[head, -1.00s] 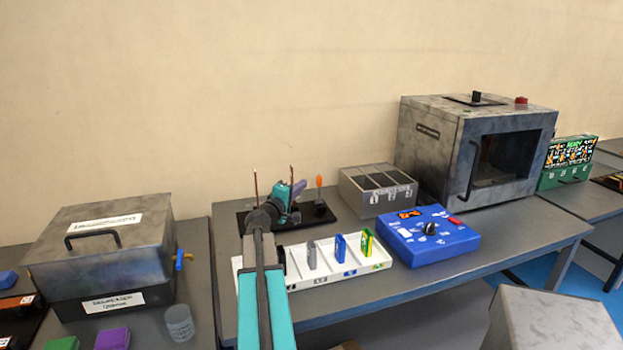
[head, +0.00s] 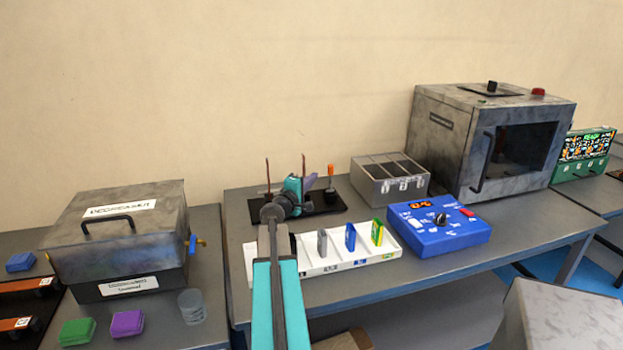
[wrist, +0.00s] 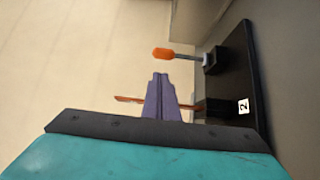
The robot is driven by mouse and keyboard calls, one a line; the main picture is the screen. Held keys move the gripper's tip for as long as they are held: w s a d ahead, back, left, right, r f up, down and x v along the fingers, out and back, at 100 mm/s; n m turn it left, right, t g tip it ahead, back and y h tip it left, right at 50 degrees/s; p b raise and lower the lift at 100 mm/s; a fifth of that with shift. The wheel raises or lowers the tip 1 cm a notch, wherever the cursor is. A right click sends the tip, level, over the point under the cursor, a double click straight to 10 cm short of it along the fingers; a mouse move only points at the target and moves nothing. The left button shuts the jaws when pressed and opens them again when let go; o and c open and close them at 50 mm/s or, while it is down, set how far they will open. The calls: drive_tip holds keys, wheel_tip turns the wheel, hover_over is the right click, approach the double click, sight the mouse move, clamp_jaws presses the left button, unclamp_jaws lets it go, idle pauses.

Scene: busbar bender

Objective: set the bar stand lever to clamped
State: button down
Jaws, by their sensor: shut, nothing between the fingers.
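The bar stand is a black base plate (head: 322,208) near the back of the middle table. Its lever has an orange handle (head: 331,171) and stands up at the right end of the plate. In the wrist view the orange handle (wrist: 163,54) sits on a thin rod from a dark block (wrist: 212,60), beyond my fingertips. My gripper (head: 309,181) is shut and empty, its purple fingers (wrist: 160,85) apart from the lever, to its left in the head view. Copper-coloured uprights (head: 267,176) stand on the plate; my arm hides part of it.
A white tray (head: 320,263) with upright coloured pieces lies in front of the stand. A grey divided bin (head: 392,186) stands to the right, near the lever. A blue control box (head: 440,232) and a large metal oven (head: 450,130) are farther right. The wall is close behind.

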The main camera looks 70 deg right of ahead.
drive_tip(key=d+p, duration=0.2)
drive_tip(key=d, duration=0.6)
drive_tip(key=shift+s, duration=0.35)
drive_tip(key=shift+s+f+b, duration=0.1)
drive_tip(key=shift+b, duration=0.25)
drive_tip(key=shift+s+a+b, duration=0.75)
drive_tip(key=shift+a+b, duration=0.15)
drive_tip(key=shift+b, duration=1.15)
drive_tip(key=shift+a, duration=0.2)
drive_tip(key=w+a+b, duration=0.1)
drive_tip(key=a+b, duration=0.1)
drive_tip(key=a, duration=1.1)
drive_tip(key=shift+a+b, duration=0.2)
drive_tip(key=shift+b, duration=0.1)
drive_tip(key=shift+w, duration=0.1)
